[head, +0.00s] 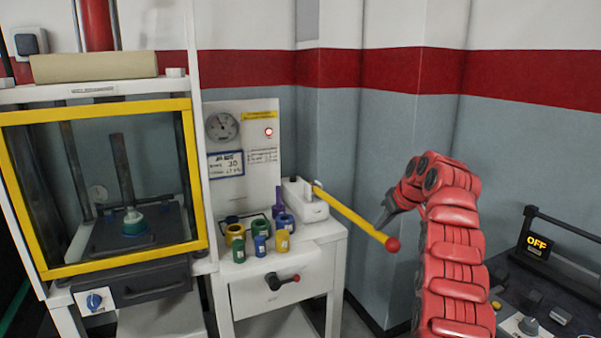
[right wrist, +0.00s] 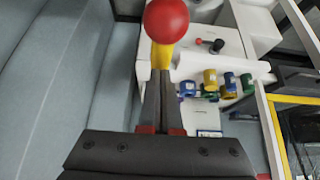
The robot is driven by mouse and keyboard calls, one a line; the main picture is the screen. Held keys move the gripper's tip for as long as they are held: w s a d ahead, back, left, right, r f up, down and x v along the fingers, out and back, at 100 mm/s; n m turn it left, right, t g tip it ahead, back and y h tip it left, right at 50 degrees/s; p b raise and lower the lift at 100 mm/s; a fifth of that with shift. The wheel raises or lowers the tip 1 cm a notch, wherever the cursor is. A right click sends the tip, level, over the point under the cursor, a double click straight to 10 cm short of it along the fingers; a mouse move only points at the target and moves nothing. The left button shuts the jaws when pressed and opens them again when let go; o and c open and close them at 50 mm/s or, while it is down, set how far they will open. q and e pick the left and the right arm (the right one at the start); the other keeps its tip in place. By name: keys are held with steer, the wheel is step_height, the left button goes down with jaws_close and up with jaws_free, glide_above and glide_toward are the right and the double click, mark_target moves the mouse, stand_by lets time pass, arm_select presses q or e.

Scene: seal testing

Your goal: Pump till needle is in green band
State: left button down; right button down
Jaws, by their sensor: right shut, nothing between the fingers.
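The pump's yellow lever (head: 350,215) slants down to the right from a white pump body (head: 305,200) on the small cabinet and ends in a red knob (head: 392,244). The round gauge (head: 222,127) is on the white panel behind; its needle and any green band are too small to read. My right gripper (head: 386,214) is shut and empty, near the lever's knob end. In the right wrist view, the shut fingers (right wrist: 161,100) point toward the yellow lever and red knob (right wrist: 167,20); whether they touch it I cannot tell. My left gripper is out of view.
Several coloured cylinders (head: 237,235) stand on the cabinet top, left of the pump. A yellow-framed test chamber (head: 200,215) stands at the left. A dark console with an OFF display (head: 537,243) is at the right. A wall corner is close behind the lever.

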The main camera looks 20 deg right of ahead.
steer(key=shift+f, duration=0.2)
steer(key=shift+f+b, duration=0.8)
steer(key=shift+f, duration=0.05)
steer(key=shift+f+b, duration=0.3)
steer(key=shift+f, duration=0.1)
step_height(320, 180, up, 9)
steer(key=p, duration=0.8)
steer(key=shift+w+r, duration=0.1)
steer(key=shift+r, duration=0.1)
steer(key=shift+f+b, duration=0.1)
steer(key=shift+b, duration=0.2)
steer(key=shift+d+r, duration=0.1)
steer(key=shift+r, duration=0.1)
steer(key=v, duration=0.7)
steer(key=shift+r+p, duration=0.3)
steer(key=shift+p, duration=0.05)
